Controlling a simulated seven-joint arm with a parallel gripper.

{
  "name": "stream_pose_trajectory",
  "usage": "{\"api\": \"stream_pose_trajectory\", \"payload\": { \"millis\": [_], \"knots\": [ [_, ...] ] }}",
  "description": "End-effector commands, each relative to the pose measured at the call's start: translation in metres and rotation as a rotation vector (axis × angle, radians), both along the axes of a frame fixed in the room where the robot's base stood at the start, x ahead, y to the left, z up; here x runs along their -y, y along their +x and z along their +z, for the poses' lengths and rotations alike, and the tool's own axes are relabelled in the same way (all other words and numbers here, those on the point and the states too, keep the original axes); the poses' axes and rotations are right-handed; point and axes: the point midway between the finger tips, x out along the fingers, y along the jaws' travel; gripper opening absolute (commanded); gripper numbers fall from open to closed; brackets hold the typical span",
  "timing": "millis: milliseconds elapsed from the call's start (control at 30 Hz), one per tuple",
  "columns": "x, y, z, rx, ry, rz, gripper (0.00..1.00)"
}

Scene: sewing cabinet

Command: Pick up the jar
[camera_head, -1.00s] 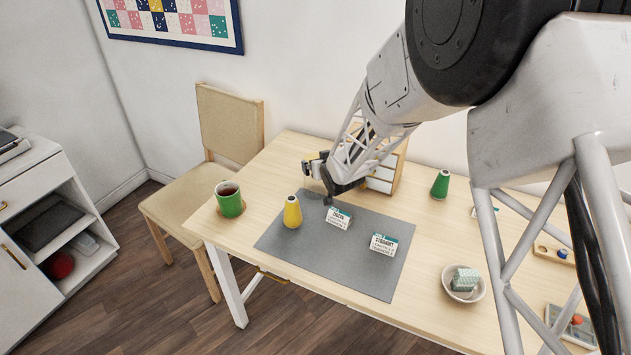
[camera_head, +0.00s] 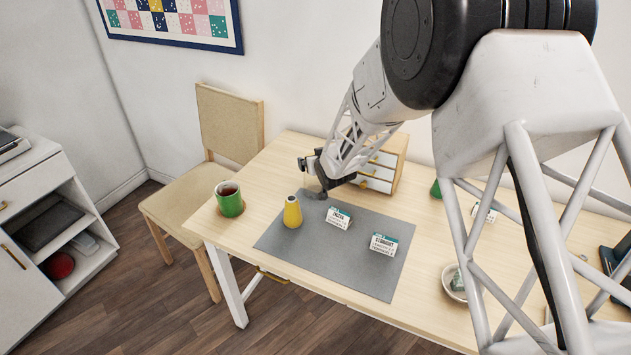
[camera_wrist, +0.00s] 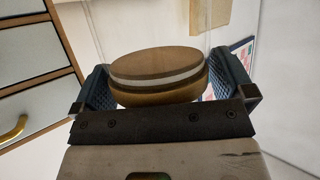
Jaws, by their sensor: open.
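In the wrist view, a round brown lid with a pale band (camera_wrist: 158,72) lies between the two fingers of my gripper (camera_wrist: 163,85); it looks like the jar's lid. Faint clear edges beyond it suggest a glass body, but I cannot make it out well. The fingers are apart, one on each side of the lid; I cannot tell whether either touches it. In the head view, my gripper (camera_head: 312,178) is low over the table by the grey mat's back left corner, and the jar cannot be clearly made out there.
A small drawer cabinet (camera_head: 375,186) stands right behind my gripper. A yellow cone spool (camera_head: 292,212) and two labelled cards (camera_head: 338,218) are on the grey mat (camera_head: 330,258). A green mug (camera_head: 229,200) stands at the left. My arm partly hides a bowl (camera_head: 452,284).

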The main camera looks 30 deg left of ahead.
Motion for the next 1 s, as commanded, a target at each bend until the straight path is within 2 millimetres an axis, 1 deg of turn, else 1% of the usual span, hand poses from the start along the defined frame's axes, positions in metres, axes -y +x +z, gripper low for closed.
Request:
{"api": "stream_pose_trajectory", "payload": {
  "millis": [333,700,733,1000],
  "knots": [
    [0.0002,0.0,0.0002,0.0,0.0,0.0,1.0],
    [0.0002,0.0,0.0002,0.0,0.0,0.0,0.43],
    [0.0002,0.0,0.0002,0.0,0.0,0.0,0.39],
    [-0.0001,0.0002,0.0018,0.001,0.001,0.0,0.39]
  ]
}}
